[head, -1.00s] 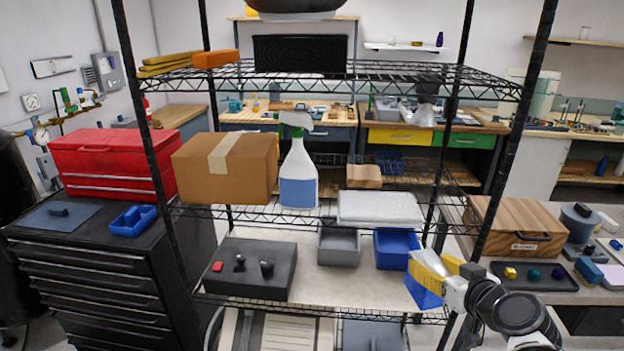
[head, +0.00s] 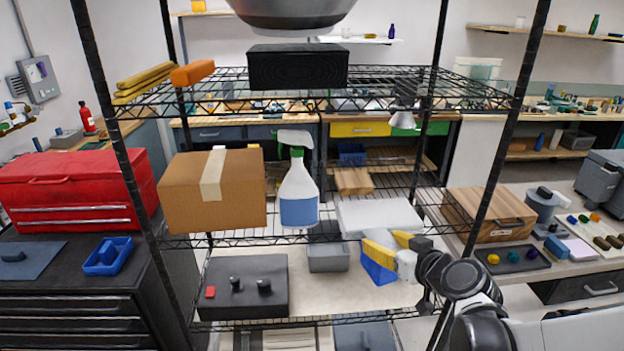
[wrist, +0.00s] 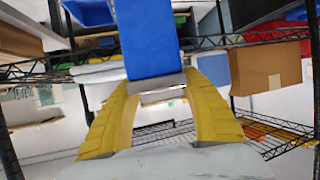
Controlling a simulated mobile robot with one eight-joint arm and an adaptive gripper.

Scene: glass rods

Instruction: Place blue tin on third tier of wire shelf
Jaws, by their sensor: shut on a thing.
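My gripper (head: 385,250), with yellow fingers, is shut on the blue tin (head: 376,271) at the right front of the wire shelf (head: 290,241). In the head view the fingers partly cover the tin. In the wrist view, which looks upside down, the blue tin (wrist: 150,40) stands out between both yellow fingers. My gripper is between the level of the middle tier, with the cardboard box, and the lower tier, with the black box. I cannot tell whether the tin is inside the shelf's front edge.
The middle tier holds a cardboard box (head: 212,190), a spray bottle (head: 298,190) and a white flat pack (head: 378,217). A black box (head: 243,285) and grey bin (head: 328,257) are on the lower tier. The right front post (head: 490,190) stands close to my arm.

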